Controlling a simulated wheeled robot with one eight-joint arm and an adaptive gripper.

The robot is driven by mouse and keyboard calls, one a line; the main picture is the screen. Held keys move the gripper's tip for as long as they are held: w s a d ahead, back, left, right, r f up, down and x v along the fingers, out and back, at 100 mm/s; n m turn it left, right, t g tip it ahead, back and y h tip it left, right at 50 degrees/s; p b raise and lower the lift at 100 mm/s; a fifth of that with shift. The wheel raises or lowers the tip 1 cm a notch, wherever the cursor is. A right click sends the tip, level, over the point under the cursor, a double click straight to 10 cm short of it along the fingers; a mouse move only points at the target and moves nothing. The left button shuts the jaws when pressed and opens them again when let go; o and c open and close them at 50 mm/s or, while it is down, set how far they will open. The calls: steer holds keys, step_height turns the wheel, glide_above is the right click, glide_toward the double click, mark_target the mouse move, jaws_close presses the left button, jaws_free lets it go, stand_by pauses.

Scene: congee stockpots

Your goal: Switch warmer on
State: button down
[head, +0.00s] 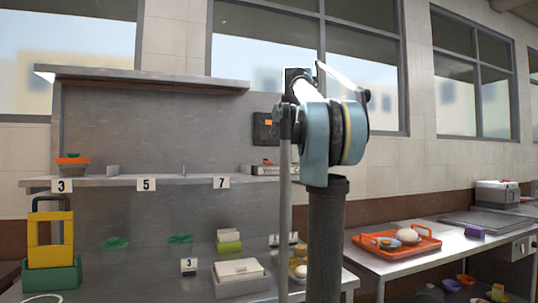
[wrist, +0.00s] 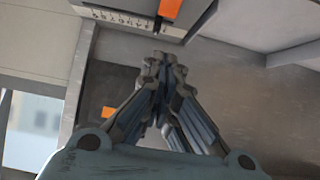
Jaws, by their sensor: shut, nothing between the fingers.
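My gripper (wrist: 163,60) is shut and empty in the wrist view, its fingertips together. Just beyond the tips is the edge of a pale box with a numbered strip (wrist: 118,17) and an orange part (wrist: 169,8), cut off by the frame's top. I see no clear contact. A dark panel with a small orange patch (wrist: 107,112) is partly hidden by the fingers. In the head view, a dark wall box (head: 262,128) has an orange patch, and a pale box (head: 274,171) below it sits on the shelf. I cannot tell which is the warmer's switch. My arm hides the gripper there.
A metal shelf (head: 110,182) with number tags runs along the left. Below are yellow and green crates (head: 52,240), a white-lidded container (head: 240,270) and green items. An orange tray (head: 400,240) with dishes rests on the right counter. A lidded appliance (head: 497,194) stands beyond.

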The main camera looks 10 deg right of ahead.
glide_above(268, 162)
steer(key=f, duration=0.5)
steer(key=shift+w+d+f, duration=0.15)
steer(key=shift+w+f, duration=0.25)
steer(key=f, duration=0.3)
steer(key=shift+w, duration=0.2)
steer(key=shift+f, duration=0.45)
